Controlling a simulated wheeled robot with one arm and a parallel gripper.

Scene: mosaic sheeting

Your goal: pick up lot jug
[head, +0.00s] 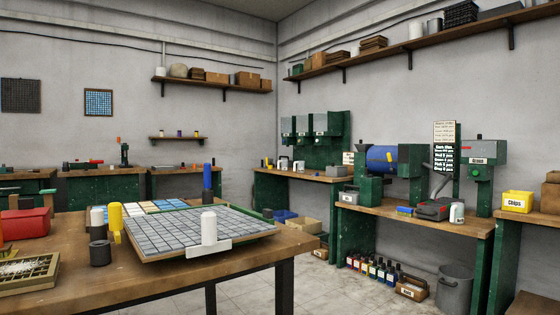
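No thing in the head view carries a readable "lot jug" label. A small white jug-like container (456,213) with a dark mark stands upright on the right workbench, right of a grey and red device (433,209). Another small white jug-like vessel (283,163) stands on the back bench in the corner. I cannot tell which of these, if either, is the lot jug. My gripper is not in view.
The near wooden table (180,283) fills the lower left, with a grey tile sheet (175,232), a white cylinder (209,226) and a red box (25,224). Bottles (372,269) and a grey bin (454,289) stand under the right bench (400,211). Floor (325,297) shows between the tables.

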